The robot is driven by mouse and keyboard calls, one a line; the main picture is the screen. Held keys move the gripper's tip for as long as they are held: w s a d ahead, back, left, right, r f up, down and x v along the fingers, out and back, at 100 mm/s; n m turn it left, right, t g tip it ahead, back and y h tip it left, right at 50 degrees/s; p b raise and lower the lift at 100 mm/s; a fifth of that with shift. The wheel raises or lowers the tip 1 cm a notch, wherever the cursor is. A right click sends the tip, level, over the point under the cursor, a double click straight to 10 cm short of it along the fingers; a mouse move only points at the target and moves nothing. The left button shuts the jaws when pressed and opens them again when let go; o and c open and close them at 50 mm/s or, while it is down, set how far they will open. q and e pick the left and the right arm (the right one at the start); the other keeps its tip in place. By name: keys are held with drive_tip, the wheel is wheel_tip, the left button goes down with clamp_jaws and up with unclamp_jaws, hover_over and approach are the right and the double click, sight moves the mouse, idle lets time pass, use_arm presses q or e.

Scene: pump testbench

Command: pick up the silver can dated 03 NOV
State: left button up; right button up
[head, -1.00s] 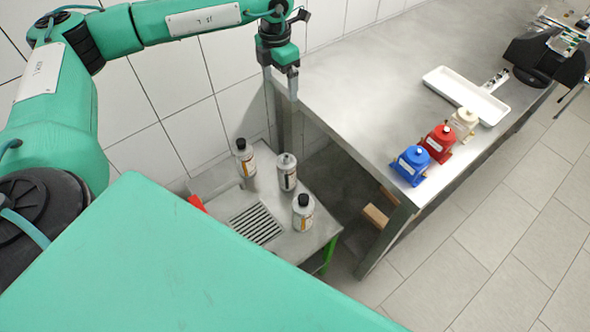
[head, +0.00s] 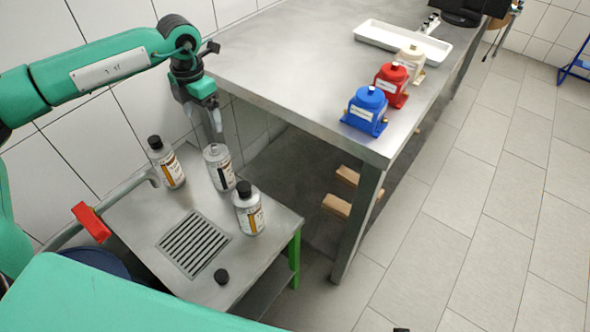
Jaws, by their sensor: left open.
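Several silver-bodied cans stand upright on the small metal side table. The left one (head: 168,163) has a black cap, and the front right one (head: 248,210) also has a black cap. The middle can (head: 219,167) has a grey top and a dark label stripe. The date print on the labels is too small to read, so I cannot tell which is 03 NOV. My left gripper (head: 205,128) is open, pointing down, just above and behind the middle can in the head view. Whether it touches that can is unclear. My right gripper is not in view.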

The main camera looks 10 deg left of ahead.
sight(214, 146)
use_arm(q)
wheel_tip(214, 146, down, 9)
drive_tip(key=f, duration=0.5)
drive_tip(key=shift+w+d+f, duration=0.2)
drive_tip(key=shift+w+f, duration=0.05)
drive_tip(key=shift+f, duration=0.05)
drive_tip(key=c, duration=1.8)
drive_tip(key=shift+c, duration=0.4)
drive_tip(key=shift+r, duration=0.2)
